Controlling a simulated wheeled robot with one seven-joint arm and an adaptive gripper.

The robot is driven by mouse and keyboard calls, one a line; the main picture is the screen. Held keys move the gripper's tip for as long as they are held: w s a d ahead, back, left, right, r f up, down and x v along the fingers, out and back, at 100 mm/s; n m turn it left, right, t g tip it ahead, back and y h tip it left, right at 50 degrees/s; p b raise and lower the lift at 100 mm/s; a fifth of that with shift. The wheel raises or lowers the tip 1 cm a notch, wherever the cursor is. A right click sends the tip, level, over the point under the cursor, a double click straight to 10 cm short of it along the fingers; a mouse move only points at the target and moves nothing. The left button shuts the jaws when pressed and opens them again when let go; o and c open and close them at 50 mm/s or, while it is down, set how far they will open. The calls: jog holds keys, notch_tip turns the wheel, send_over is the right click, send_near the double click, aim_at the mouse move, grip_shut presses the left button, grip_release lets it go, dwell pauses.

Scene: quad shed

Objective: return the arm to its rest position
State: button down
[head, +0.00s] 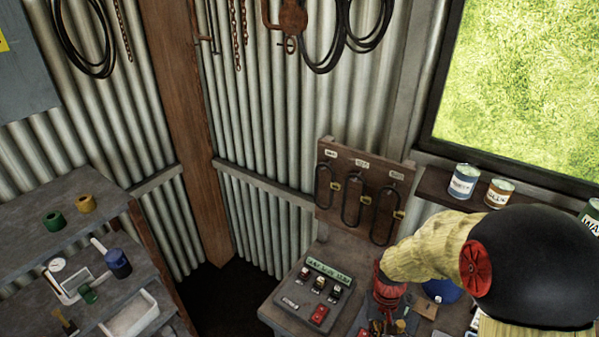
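My arm comes in from the lower right, with a black rounded housing, a pale yellow sleeve and a red cuff. It reaches out over the workbench (345,250). My gripper (393,325) seems to be at the low end of the arm, just below the red cuff at the bottom edge of the picture. It blends with small dark and coloured items there. Its fingers cannot be made out, and I cannot tell whether it holds anything.
A control box (318,295) with a green display and switches sits left of the arm. Behind it stands a wooden hook board (362,190). Paint cans (463,181) line the window sill. A grey shelf unit (30,215) with small items stands left. The dark corner floor between looks clear.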

jog(key=s+a+r+t+b, duration=0.2)
jog(key=s+r+t+b, duration=0.5)
jog(key=b, duration=1)
jog(key=s+r, duration=0.3)
jog(key=r, duration=0.1)
jog(key=shift+s+r+n, duration=0.3)
jog(key=shift+s+r, duration=0.1)
jog(key=shift+d, duration=0.1)
